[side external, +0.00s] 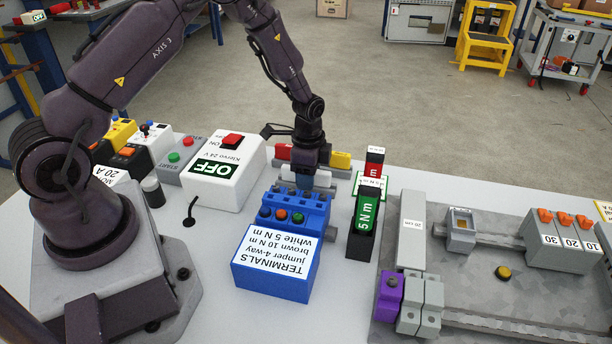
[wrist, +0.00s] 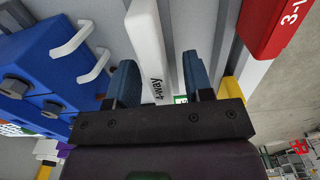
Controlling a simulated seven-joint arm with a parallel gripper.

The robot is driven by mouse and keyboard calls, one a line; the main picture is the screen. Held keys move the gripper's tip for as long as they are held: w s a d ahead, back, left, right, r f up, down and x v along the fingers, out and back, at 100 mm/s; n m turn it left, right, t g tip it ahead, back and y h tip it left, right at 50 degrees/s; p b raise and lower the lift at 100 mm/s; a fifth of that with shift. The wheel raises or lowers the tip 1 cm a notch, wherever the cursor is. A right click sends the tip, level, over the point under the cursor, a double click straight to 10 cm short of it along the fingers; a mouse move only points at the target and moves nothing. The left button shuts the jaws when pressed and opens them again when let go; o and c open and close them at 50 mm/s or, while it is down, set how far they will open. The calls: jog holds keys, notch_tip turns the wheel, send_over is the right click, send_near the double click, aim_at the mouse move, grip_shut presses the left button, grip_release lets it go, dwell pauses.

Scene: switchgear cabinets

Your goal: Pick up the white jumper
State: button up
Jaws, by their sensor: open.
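The white jumper (wrist: 147,40) is a long white bar marked "4-way" in the wrist view. My gripper (wrist: 160,62) has blue fingers that are apart, with the bar's near end showing between them, closer to the left finger. Whether the fingers reach down to its sides, I cannot tell. In the side view my gripper (side external: 305,183) points down just behind the blue terminal block (side external: 262,275). The white jumper (side external: 323,178) is partly hidden behind the fingers there.
A red jumper (side external: 283,152) and a yellow one (side external: 341,160) lie beside the white one. A green 5 Nm tool (side external: 365,222) stands to the right. The white OFF box (side external: 225,170) stands to the left.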

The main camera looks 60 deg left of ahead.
grip_shut()
jog(key=shift+r, duration=0.1)
